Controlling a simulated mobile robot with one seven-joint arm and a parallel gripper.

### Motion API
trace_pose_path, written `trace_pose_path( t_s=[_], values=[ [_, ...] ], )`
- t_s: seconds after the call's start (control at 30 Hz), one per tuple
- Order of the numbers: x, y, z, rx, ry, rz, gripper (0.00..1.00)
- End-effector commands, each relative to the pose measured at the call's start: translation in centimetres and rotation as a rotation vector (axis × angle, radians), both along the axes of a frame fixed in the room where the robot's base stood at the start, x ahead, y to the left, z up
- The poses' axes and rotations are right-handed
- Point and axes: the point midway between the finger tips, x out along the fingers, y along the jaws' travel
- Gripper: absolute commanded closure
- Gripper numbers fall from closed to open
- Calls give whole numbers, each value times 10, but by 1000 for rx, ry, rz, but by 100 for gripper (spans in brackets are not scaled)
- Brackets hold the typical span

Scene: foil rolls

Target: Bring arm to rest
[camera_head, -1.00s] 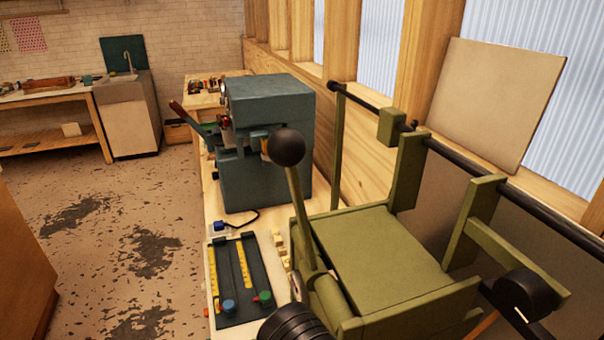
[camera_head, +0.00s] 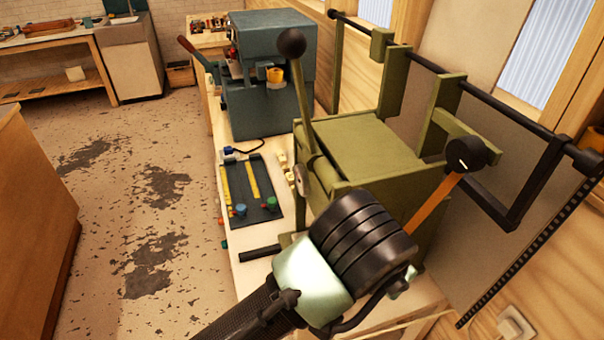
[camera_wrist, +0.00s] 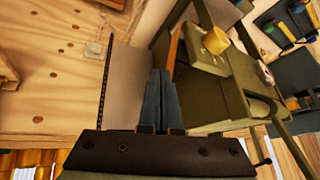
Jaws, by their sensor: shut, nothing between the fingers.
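My gripper (camera_wrist: 160,75) shows in the wrist view with its two grey fingers together and nothing between them. The fingers point toward the olive-green machine (camera_wrist: 198,97), in front of its left part. Contact cannot be told from this view. In the head view my arm reaches up from the bottom edge, its black ribbed wrist in front of the green machine (camera_head: 372,148). The fingers are hidden there.
A blue-grey machine (camera_head: 270,70) stands behind the green one on the bench. A dark tray with yellow strips (camera_head: 250,190) lies left of the green machine. A black bar runs along the wall side. Open floor (camera_head: 150,215) lies to the left.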

Motion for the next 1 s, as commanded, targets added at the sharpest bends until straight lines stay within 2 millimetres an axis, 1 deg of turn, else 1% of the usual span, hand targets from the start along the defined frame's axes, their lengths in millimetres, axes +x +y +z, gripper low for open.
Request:
trace_pose_path(
  t_s=[0.03, 0.07, 0.1, 0.13, 0.17, 0.2, 0.27, 0.3, 0.37, 0.4, 0.43, 0.47, 0.5, 0.53, 0.57, 0.6, 0.63, 0.7, 0.8, 0.9, 1.0],
  values=[
    [8, -21, 25, -64, -84, -22, 100],
    [14, -31, 42, -103, -139, -30, 100],
    [21, -44, 66, -161, -216, -41, 100],
    [26, -54, 87, -205, -278, -47, 100],
    [30, -63, 107, -253, -340, -54, 100],
    [33, -72, 137, -315, -424, -57, 100],
    [36, -80, 182, -413, -555, -54, 100],
    [36, -82, 212, -478, -644, -46, 100],
    [34, -77, 258, -573, -778, -22, 100],
    [31, -70, 285, -631, -865, -1, 100],
    [28, -62, 304, -671, -929, 20, 100],
    [25, -53, 322, -708, -993, 43, 100],
    [20, -39, 344, -753, -1075, 79, 100],
    [15, -27, 358, -782, -1137, 109, 100],
    [11, -14, 370, -806, -1195, 140, 100],
    [4, 4, 384, -831, -1271, 183, 100],
    [-1, 17, 393, -845, -1324, 216, 100],
    [-12, 47, 406, -859, -1433, 290, 100],
    [-27, 80, 416, -853, -1552, 378, 100],
    [-38, 101, 420, -835, -1625, 433, 100],
    [-43, 111, 421, -821, -1660, 459, 100]
  ],
)
